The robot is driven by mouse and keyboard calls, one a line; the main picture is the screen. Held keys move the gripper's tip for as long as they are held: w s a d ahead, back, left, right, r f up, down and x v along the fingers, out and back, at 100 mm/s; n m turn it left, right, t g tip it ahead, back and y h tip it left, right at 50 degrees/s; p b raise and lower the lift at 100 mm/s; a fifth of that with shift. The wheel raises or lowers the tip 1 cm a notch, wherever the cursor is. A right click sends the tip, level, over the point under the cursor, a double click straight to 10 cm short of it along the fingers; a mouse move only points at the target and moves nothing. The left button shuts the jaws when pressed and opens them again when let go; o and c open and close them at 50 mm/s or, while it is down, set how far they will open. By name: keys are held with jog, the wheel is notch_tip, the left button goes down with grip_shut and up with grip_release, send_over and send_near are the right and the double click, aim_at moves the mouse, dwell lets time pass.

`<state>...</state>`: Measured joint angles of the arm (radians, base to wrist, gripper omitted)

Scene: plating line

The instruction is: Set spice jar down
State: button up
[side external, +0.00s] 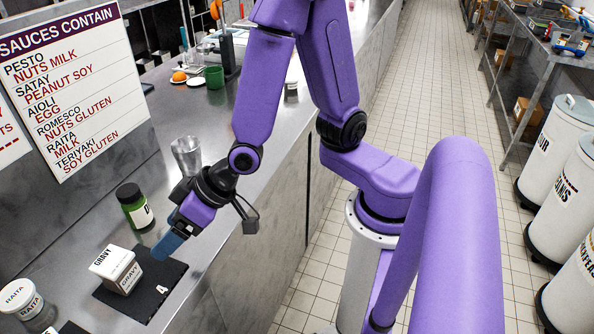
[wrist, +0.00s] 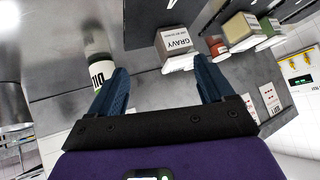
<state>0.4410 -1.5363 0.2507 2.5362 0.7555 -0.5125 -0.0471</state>
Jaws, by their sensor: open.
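The spice jar (side external: 130,194), green with a black lid and a white label, stands upright on the steel counter beside the dark mat. In the wrist view the jar (wrist: 96,68) shows at upper left, partly behind my left finger. My gripper (side external: 171,243) is open, with blue fingers pointing down low over the counter, to the right of the jar in the side view. In the wrist view no object is held between the fingers of my gripper (wrist: 162,72). The jar appears outside the finger gap; whether a finger touches it I cannot tell.
A white gravy carton (side external: 115,268) stands on a dark mat marked 4 (side external: 160,289), close to my fingers. A raita tub (side external: 20,301) is at lower left. A clear tumbler (side external: 187,156) stands behind my gripper. A sauce sign (side external: 75,85) stands at the back left.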

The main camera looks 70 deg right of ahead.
jog(key=s+d+r+n+g+h, duration=0.2)
jog(key=s+d+n+g, duration=0.1)
jog(key=s+d, duration=0.5)
jog(key=s+d+r+n+g+h, duration=0.2)
jog(key=s+d+r+n+g, duration=0.1)
jog(key=s+d+n, duration=0.3)
jog(key=s+d+g, duration=0.1)
jog(key=s+d, duration=0.1)
jog(key=s, duration=0.1)
jog(key=shift+s+d+r+h, duration=0.15)
jog(key=shift+d+r+h, duration=0.05)
jog(key=shift+r+h, duration=0.2)
dwell(5.9)
